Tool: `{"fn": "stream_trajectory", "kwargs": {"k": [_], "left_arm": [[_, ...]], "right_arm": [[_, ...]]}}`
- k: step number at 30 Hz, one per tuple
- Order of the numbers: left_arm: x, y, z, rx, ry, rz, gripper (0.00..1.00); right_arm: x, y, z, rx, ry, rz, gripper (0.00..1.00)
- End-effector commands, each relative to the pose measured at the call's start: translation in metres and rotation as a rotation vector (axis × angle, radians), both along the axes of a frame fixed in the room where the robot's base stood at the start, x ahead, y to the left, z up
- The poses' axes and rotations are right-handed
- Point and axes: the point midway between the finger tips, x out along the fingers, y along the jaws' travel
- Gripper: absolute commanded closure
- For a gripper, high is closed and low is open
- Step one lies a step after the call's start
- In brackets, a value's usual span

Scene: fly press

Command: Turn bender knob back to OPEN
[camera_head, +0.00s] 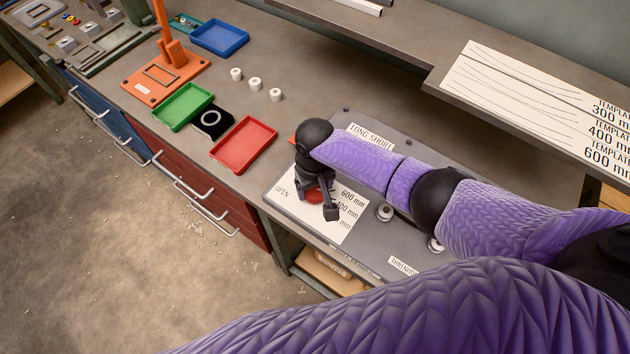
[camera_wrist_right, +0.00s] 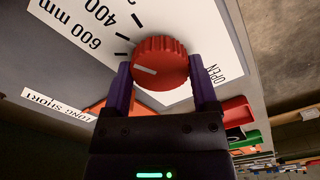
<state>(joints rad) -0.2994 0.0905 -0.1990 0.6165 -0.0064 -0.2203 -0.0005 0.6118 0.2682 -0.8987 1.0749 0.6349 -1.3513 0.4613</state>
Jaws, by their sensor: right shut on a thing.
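The bender knob is a red ribbed dial with a pale pointer line; it shows large in the right wrist view (camera_wrist_right: 160,63) and partly in the head view (camera_head: 314,196). It sits on a white dial plate (camera_head: 345,232) marked OPEN, 400 mm and 600 mm. In the wrist view the pointer line lies on the side toward the 600 mm mark, away from OPEN. My right gripper (camera_head: 318,200) is shut on the knob, with one finger at each side of it. Part of the knob is hidden by the gripper in the head view. My left gripper is not in view.
The grey bender panel has round fittings (camera_head: 385,212) and a LONG SHORT label (camera_head: 371,135). A red tray (camera_head: 244,145), a green tray (camera_head: 183,106) and a black pad with a ring (camera_head: 212,121) lie left of it. A shelf with white template boards (camera_head: 515,90) overhangs the right.

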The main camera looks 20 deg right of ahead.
Motion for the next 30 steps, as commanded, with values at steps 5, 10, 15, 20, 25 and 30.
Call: {"fn": "stream_trajectory", "kwargs": {"k": [5, 10, 15, 20, 25, 30], "left_arm": [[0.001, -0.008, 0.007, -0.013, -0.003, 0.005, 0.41], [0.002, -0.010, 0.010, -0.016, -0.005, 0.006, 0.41], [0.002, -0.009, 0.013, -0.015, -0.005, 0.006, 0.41], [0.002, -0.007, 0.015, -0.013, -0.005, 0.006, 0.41], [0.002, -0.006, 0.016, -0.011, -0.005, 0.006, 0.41], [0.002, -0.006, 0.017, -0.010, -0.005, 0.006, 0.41]], "right_arm": [[0.001, 0.000, 0.002, 0.000, -0.001, 0.164, 0.83], [0.001, 0.000, 0.001, 0.002, -0.002, 0.326, 0.83], [0.001, 0.000, 0.001, 0.001, -0.003, 0.488, 0.83], [0.001, 0.000, 0.001, 0.001, -0.003, 0.639, 0.83], [0.001, 0.000, 0.001, 0.001, -0.003, 0.802, 0.83], [0.001, 0.000, 0.001, 0.001, -0.003, 0.964, 0.83]]}}
